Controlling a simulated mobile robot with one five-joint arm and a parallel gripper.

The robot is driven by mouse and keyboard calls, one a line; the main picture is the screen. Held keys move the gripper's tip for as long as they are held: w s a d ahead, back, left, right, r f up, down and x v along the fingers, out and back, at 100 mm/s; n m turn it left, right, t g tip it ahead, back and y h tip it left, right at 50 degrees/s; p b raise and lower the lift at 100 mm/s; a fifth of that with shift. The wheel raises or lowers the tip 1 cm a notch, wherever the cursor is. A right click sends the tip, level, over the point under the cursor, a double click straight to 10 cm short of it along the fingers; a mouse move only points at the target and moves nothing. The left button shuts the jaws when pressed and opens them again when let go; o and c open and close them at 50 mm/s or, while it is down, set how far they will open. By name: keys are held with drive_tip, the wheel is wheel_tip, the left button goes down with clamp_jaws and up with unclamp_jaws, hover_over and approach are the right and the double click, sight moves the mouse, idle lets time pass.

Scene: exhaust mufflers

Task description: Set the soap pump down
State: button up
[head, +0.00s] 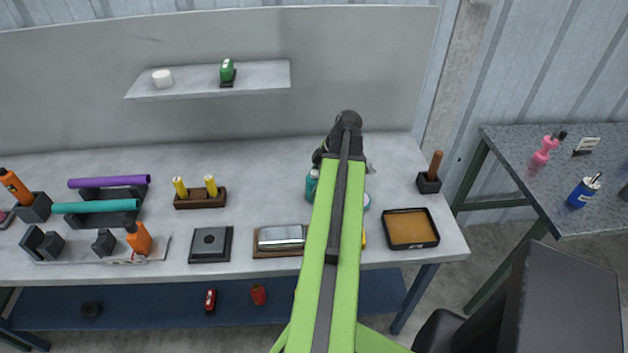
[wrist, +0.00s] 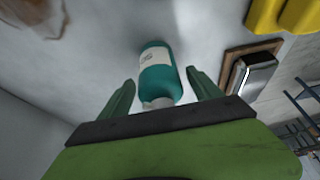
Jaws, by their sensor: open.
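A teal bottle (wrist: 158,75) with a pale label and a light neck shows in the wrist view against the grey bench surface. I take it to be the soap pump; its top is partly hidden by my gripper. My gripper (wrist: 160,82) is open, with one finger on each side of the bottle and visible gaps between. In the head view part of the teal bottle (head: 312,184) shows just left of my green arm. My fingertips are hidden there behind the arm.
On the bench (head: 290,160), a block with two yellow-handled items (head: 201,193), a silver-topped block (head: 281,237) and an orange-brown tray (head: 410,228) stand around. A pink pump bottle (head: 541,155) and a blue bottle (head: 583,191) stand on the right table. The bench's back middle is clear.

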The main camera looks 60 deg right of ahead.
drive_tip(key=p+v, duration=0.7)
drive_tip(key=v, duration=0.2)
drive_tip(key=w+a+f+m+g, duration=0.1)
drive_tip(key=w+a+m+g, duration=0.15)
drive_tip(key=w+a, duration=1.65)
drive_tip(key=w+a+m+h, duration=0.1)
drive_tip(key=w+a+m, duration=0.1)
drive_tip(key=a, duration=1.4)
drive_tip(key=w+a+m+g+h, duration=0.1)
drive_tip(key=w+a, duration=0.3)
drive_tip(key=a, duration=1.2)
drive_tip(key=shift+a+f+m, duration=0.15)
drive_tip(key=shift+f+m, duration=0.25)
drive_tip(key=shift+m, duration=0.25)
